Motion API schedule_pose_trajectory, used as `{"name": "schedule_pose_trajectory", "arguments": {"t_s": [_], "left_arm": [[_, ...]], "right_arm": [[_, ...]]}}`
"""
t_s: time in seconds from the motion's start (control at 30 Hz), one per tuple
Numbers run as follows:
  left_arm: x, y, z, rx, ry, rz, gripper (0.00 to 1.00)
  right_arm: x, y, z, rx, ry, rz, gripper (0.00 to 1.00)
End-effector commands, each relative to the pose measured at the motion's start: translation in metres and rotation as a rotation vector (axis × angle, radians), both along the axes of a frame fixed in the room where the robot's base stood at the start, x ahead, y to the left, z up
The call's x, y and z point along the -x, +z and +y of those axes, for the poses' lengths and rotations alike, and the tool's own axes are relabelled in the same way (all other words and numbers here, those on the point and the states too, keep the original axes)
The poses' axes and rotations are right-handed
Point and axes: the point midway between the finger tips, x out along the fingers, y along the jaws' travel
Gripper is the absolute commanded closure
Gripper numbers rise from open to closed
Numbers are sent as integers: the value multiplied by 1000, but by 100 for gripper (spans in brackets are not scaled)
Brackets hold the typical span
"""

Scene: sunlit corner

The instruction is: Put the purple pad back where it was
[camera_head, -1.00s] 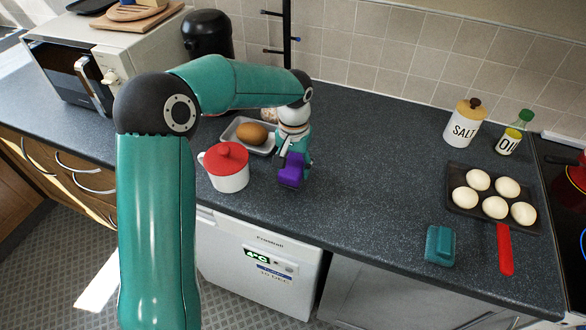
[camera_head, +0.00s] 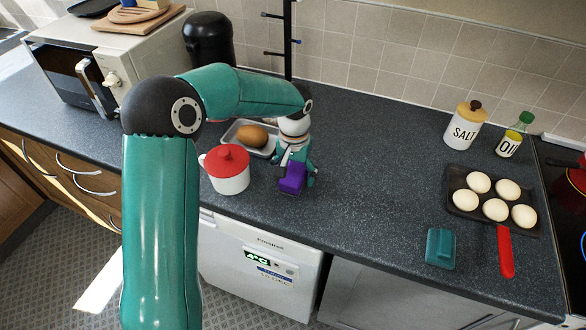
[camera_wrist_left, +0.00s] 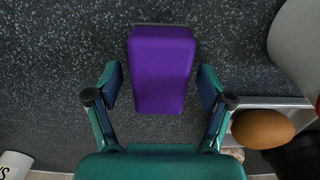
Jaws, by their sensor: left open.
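The purple pad (camera_head: 292,178) is a small block on the dark worktop, near its front edge and right of the red-lidded white pot. My left gripper (camera_head: 297,180) is over it, pointing down, with its fingers spread. In the left wrist view the purple pad (camera_wrist_left: 160,70) lies between the two fingers of my left gripper (camera_wrist_left: 160,88), with a gap showing on each side. The pad's underside is hidden. My right gripper is not in view.
The red-lidded pot (camera_head: 229,170) stands close left of the pad. A tray (camera_head: 262,150) with a brown egg-shaped thing (camera_head: 251,136) is behind it. A teal block (camera_head: 440,247) and a pan of white eggs (camera_head: 460,207) are at the right. The middle worktop is clear.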

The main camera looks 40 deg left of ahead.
Motion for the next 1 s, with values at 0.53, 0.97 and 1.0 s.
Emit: {"name": "schedule_pose_trajectory", "arguments": {"t_s": [0.53, 0.97, 1.0], "left_arm": [[-2, 81, 0, -2, -1, -7, 20], [0, 122, -1, 0, -1, 1, 20], [0, 122, -1, 0, -1, 1, 20]], "right_arm": [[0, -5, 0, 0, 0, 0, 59], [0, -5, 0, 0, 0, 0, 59], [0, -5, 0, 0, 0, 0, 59]]}}
